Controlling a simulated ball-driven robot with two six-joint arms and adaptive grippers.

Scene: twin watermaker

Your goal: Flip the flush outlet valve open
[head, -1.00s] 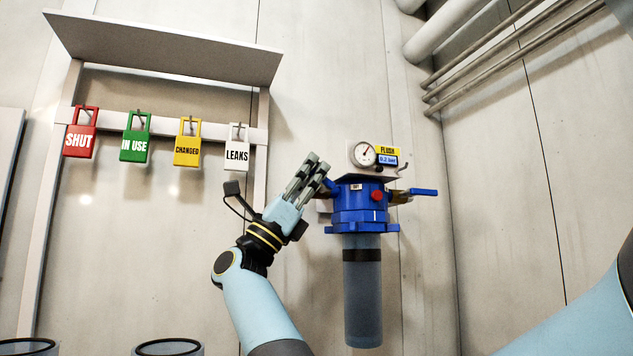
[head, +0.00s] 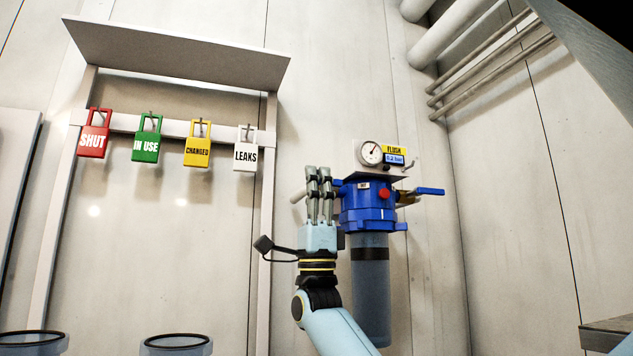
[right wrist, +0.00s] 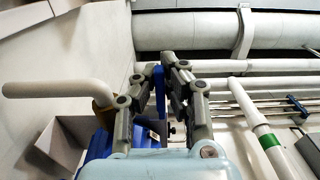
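The flush unit's blue filter head (head: 366,212) is on the wall right of centre, with a dark clear bowl (head: 370,300) below. A blue lever (head: 430,191) sticks out right from its brass valve (head: 408,199). Another blue lever on the left side is mostly hidden behind my right gripper (head: 318,172). In the right wrist view a blue lever (right wrist: 159,90) shows between the slightly spread fingers of this gripper (right wrist: 157,68). I cannot tell whether they touch it. Which valve is the flush outlet is not readable. My left gripper is out of view.
A gauge (head: 370,153) and a FLUSH 0.2 bar display (head: 394,154) sit above the filter head. A pale pipe (right wrist: 60,88) runs left of my fingers. Red, green, yellow and white tags hang on a rail (head: 172,128) at left.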

